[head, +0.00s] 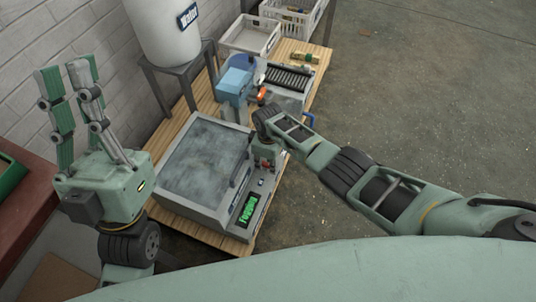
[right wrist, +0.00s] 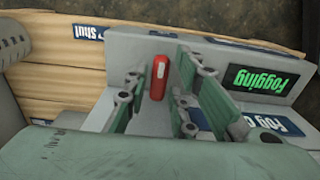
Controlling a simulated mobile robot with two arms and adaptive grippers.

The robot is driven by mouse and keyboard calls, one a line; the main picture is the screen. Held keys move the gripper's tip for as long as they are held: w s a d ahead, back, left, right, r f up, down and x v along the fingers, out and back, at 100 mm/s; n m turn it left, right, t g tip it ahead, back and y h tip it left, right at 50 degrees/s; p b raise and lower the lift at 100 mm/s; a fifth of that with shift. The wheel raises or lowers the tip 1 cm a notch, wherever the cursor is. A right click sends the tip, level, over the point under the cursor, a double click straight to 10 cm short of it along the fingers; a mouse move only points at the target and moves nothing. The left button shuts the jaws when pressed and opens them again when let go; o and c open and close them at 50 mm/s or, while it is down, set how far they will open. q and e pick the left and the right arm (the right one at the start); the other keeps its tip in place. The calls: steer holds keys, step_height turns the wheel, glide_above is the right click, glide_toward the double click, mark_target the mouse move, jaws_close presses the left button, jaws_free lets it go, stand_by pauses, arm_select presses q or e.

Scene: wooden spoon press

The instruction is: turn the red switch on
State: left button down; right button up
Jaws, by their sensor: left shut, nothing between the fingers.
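The red switch (right wrist: 158,78) is a small upright red rocker on a grey panel in the right wrist view. The fingers of my right gripper (right wrist: 158,97) are spread apart on either side of it, with the switch showing in the gap and no clear contact. In the head view my right gripper (head: 267,160) points down at the front right side of the grey machine (head: 200,210), its fingertips hard to make out. My left gripper (head: 64,76) is raised at the left, shut and empty, away from the machine.
A green-lit display (head: 249,209) reads "Fogging"; it also shows in the right wrist view (right wrist: 262,78). A wooden bench (head: 240,247) carries the machine, with a blue device (head: 236,82) behind. A white tank (head: 165,35) stands back left. Open floor (head: 440,110) lies right.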

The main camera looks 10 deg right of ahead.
mark_target(268, 164)
step_height(268, 164, up, 12)
stand_by(0.6)
steer(key=shift+f, duration=0.15)
